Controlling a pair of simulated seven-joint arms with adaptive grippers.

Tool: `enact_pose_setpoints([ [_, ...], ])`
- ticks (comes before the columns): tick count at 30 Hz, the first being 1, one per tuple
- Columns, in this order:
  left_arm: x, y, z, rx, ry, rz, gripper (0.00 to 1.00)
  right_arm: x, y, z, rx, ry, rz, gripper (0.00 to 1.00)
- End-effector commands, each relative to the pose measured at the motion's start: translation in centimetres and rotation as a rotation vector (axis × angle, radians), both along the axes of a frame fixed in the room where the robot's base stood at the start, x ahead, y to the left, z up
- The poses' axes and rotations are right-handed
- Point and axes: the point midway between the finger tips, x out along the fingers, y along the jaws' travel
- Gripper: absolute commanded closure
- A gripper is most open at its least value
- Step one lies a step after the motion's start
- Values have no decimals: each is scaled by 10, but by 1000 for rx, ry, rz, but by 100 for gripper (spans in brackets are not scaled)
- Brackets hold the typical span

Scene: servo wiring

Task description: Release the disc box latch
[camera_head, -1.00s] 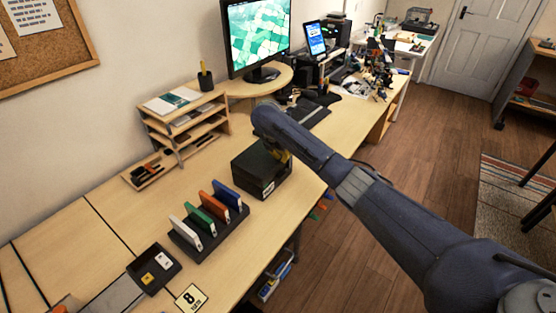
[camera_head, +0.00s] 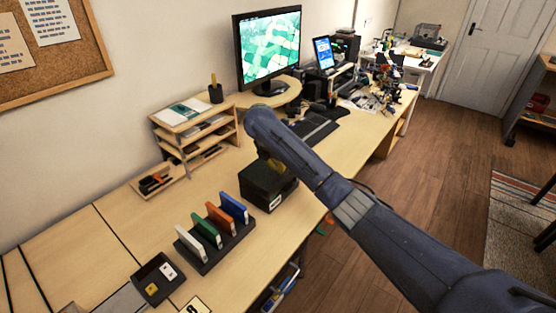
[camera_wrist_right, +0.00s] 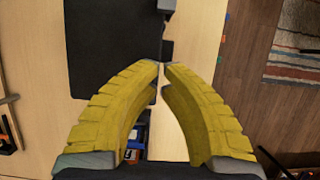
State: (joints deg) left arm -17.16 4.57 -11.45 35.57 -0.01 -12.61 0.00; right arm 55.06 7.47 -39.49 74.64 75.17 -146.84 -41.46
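The black disc box (camera_head: 270,183) stands closed on the desk near its front edge, with a white label on its front face. My right gripper (camera_head: 268,162) is over the far upper side of the box; my arm partly covers it. In the right wrist view the box's dark lid (camera_wrist_right: 112,50) lies beyond the fingers. The yellow fingertips (camera_wrist_right: 161,66) are nearly together, with only a thin gap. A small dark tab (camera_wrist_right: 167,48), possibly the latch, sticks out from the box edge just past the tips; contact is unclear. My left gripper is not in view.
A black rack (camera_head: 218,248) with several coloured cases stands in front-left of the box. A small dark tray (camera_head: 158,280) and a wooden shelf organiser (camera_head: 190,135) are further left. A monitor (camera_head: 268,45) stands behind. Bare desk lies between organiser and box.

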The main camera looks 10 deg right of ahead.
Motion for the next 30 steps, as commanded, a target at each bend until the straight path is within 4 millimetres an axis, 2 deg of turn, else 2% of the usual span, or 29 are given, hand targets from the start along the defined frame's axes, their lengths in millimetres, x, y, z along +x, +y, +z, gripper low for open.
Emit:
enact_pose_setpoints([
  [3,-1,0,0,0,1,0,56,-3,4,14,0,-3,2,100],
  [12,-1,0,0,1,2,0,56,-8,9,32,-1,-1,0,100],
  [30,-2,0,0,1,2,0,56,-9,10,36,-1,-2,0,100],
])
